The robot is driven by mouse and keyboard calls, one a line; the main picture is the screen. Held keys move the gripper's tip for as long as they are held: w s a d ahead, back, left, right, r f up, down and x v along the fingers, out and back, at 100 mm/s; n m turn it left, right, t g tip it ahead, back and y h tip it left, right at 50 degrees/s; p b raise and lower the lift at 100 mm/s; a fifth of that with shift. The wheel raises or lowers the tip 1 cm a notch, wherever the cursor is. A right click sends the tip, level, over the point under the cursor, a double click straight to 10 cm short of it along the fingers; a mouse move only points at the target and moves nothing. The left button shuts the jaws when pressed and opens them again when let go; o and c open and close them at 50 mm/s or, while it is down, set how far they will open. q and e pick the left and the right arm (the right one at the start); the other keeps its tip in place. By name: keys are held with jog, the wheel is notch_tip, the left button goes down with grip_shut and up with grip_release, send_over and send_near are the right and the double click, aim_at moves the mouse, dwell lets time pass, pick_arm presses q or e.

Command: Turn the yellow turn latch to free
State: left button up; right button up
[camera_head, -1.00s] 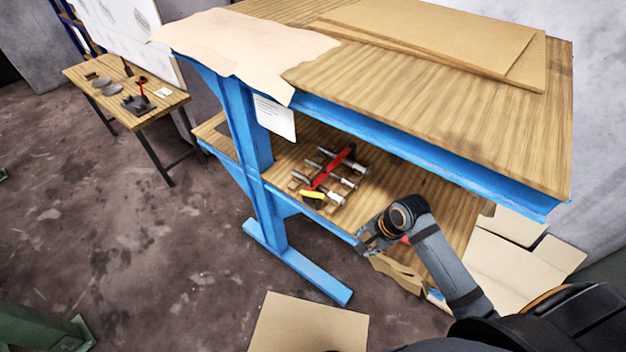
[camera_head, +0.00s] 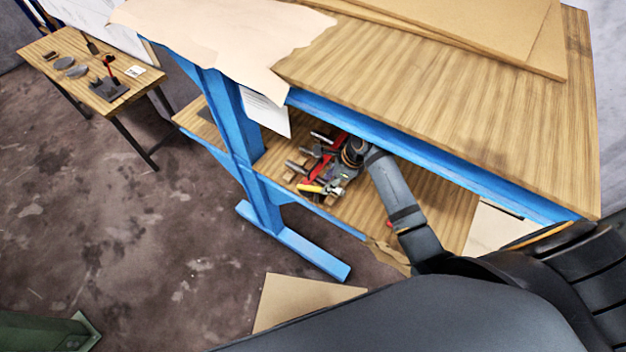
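The yellow turn latch (camera_head: 311,188) shows small near the front edge of the blue workbench's lower shelf. It belongs to a fixture with a red bar (camera_head: 318,166) and several silver cylinders (camera_head: 295,167). My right gripper (camera_head: 338,184) is at the right side of this fixture, close to the right end of the latch. I cannot tell whether it touches the latch. Its fingers are too small and dark to tell open from shut. My wrist hides the fixture's right part. My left gripper is out of view.
The bench's wooden top (camera_head: 430,90) and blue front rail (camera_head: 420,150) overhang the shelf, close above my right wrist. A blue leg (camera_head: 236,125) stands left of the fixture. The shelf (camera_head: 440,205) is clear to the right. A small side table (camera_head: 130,82) stands far left.

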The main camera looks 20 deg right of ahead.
aim_at(311, 188)
jog(key=a, duration=0.1)
jog(key=w+a, duration=0.1)
jog(key=a+p, duration=0.1)
jog(key=shift+w+a+r, duration=0.3)
jog(key=shift+w+a, duration=0.05)
jog(key=shift+a, duration=0.05)
jog(key=f, duration=0.1)
jog(key=f+p, duration=0.1)
jog(key=shift+a+f, duration=0.2)
jog(key=shift+f, duration=0.2)
jog(key=shift+w+f, duration=0.1)
jog(key=shift+f, duration=0.1)
jog(key=c, duration=0.4)
jog(key=shift+c, duration=1.2)
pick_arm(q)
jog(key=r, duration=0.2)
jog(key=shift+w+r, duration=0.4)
pick_arm(e)
grip_shut()
